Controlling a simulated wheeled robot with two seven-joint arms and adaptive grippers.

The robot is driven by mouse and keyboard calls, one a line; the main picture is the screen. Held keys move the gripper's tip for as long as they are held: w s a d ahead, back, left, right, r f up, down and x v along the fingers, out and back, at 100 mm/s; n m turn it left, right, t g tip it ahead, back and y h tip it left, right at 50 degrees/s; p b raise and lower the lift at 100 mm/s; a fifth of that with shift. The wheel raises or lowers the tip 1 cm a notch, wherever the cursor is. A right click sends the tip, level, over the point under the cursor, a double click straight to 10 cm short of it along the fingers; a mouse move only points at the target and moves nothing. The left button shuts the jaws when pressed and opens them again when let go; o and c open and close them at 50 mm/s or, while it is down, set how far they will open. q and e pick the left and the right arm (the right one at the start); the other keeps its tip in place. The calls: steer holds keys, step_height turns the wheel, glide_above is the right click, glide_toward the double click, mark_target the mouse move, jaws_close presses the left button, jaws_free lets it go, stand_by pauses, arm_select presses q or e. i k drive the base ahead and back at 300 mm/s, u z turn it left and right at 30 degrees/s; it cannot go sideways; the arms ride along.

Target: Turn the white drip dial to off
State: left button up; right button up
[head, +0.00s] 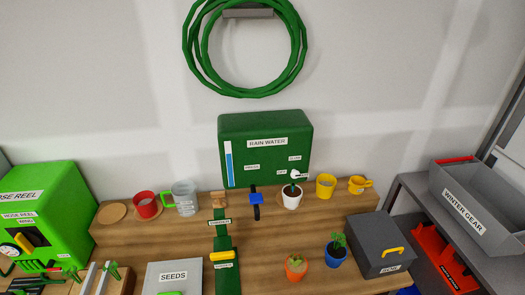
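A white dial (296,174) sits on the lower right front of the green RAIN WATER box (231,124), which stands at the back of the wooden bench. Small white labels (295,158) surround the dial, too small to read surely. A white pot (292,198) with a small green plant stands just in front and hides part of the dial's lower area. I cannot tell which label the dial points to. Neither of my grippers is in view.
The green HOSE REEL box (58,198) stands at left. Red (145,206) and yellow (326,187) mugs flank the rain box. A blue-handled valve (256,198), orange pot (296,267), blue pot (336,254) and grey box (378,245) are on the bench. A grey shelf is at right.

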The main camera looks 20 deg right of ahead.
mark_target(294, 174)
steer(key=z, duration=0.7)
